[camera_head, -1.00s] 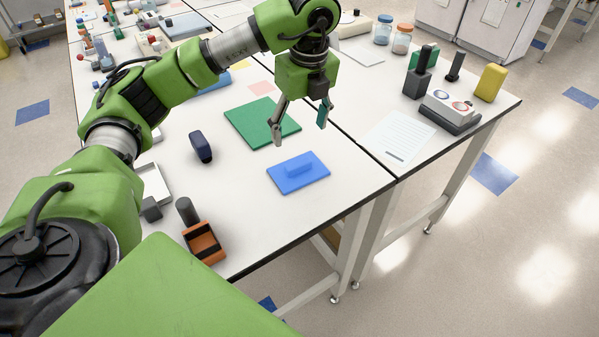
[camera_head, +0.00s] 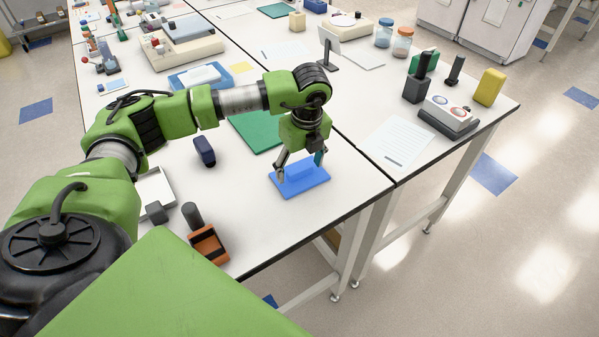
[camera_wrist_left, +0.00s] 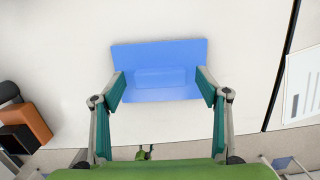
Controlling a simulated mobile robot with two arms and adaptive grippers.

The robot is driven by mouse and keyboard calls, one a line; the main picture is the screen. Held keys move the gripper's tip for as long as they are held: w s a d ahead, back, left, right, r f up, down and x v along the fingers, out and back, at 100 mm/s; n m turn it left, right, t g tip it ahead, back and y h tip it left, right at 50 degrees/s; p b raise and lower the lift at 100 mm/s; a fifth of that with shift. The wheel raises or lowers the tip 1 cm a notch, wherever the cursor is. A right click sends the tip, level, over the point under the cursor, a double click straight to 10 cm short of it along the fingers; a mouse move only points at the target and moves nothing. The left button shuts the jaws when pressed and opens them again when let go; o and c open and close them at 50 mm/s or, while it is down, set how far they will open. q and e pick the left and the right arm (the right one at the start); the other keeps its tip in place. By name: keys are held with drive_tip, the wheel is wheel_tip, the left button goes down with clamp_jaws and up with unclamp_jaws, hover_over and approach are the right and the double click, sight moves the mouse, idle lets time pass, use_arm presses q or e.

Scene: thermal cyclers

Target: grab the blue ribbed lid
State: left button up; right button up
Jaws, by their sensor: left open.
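The blue lid (camera_head: 308,184) lies flat on the white table near its front edge, with a raised block-like grip in its middle. It also shows in the left wrist view (camera_wrist_left: 160,53), where its ribs cannot be made out. My left gripper (camera_head: 301,170) is low over the lid, pointing down. In the left wrist view my left gripper (camera_wrist_left: 162,90) is open, its teal-padded fingers to the left and right of the raised grip with nothing between them held. Whether the fingertips touch the lid cannot be told. My right gripper is not in view.
A green mat (camera_head: 252,132) lies just behind the lid. A dark blue object (camera_head: 204,151), an orange holder (camera_head: 208,245) and a white tray (camera_head: 156,188) are to the left. A paper sheet (camera_head: 398,143) lies on the right table. The table front edge is close.

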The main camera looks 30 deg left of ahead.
use_arm(q)
drive_tip(key=c, duration=1)
drive_tip(key=shift+r, duration=0.1)
